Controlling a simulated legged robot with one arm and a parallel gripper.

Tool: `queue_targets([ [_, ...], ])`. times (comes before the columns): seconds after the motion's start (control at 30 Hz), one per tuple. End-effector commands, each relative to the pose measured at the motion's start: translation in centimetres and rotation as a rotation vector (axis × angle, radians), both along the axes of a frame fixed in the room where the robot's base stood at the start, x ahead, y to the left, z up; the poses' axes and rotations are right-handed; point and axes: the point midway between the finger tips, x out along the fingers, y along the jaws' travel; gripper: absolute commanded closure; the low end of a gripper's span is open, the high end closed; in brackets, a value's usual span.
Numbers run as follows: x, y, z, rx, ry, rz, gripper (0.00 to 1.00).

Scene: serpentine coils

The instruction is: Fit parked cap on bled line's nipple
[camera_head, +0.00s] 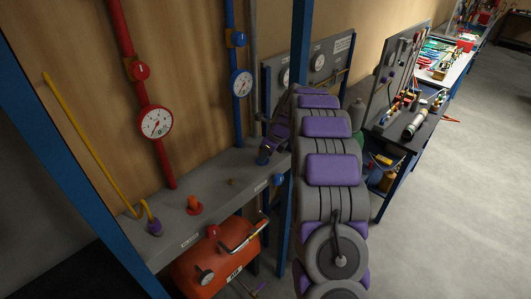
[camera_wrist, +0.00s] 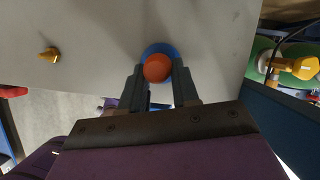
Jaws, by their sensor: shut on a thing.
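In the wrist view, my gripper (camera_wrist: 158,78) is shut on a rounded orange-red cap (camera_wrist: 157,68). A blue round base (camera_wrist: 160,49) shows directly behind the cap; I cannot tell whether they touch. In the head view, my gripper is mostly hidden by my arm, near a blue fitting (camera_head: 263,158) below the blue pipe (camera_head: 239,118). An orange-red stub (camera_head: 194,203) stands on a red disc under the red pipe (camera_head: 153,93). A small brass fitting (camera_head: 232,182) sits between them and also shows in the wrist view (camera_wrist: 48,54).
The red line has a gauge (camera_head: 155,122); the blue line has another (camera_head: 241,83). A bent yellow tube (camera_head: 90,150) rises at the bench's left. A red tank (camera_head: 213,263) is under the grey bench (camera_head: 215,215). A blue post (camera_head: 297,100) stands beside my arm. Open floor lies right.

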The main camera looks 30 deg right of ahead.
Motion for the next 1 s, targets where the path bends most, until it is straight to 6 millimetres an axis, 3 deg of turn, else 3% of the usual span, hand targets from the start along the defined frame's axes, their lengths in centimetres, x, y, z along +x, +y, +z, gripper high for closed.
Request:
queue_targets([
  [0.13, -0.1, 0.0, -0.3, 0.000, 0.005, 0.001, 0.99],
  [0.17, 0.0, 0.0, -0.3, 0.001, 0.005, 0.002, 0.67],
  [0.43, -0.1, 0.0, -0.2, 0.000, 0.002, 0.002, 0.41],
  [0.77, -0.2, 0.0, 0.2, 0.000, 0.001, 0.001, 0.40],
  [1.0, -1.2, -1.0, 3.7, -0.004, -0.005, 0.000, 0.40],
])
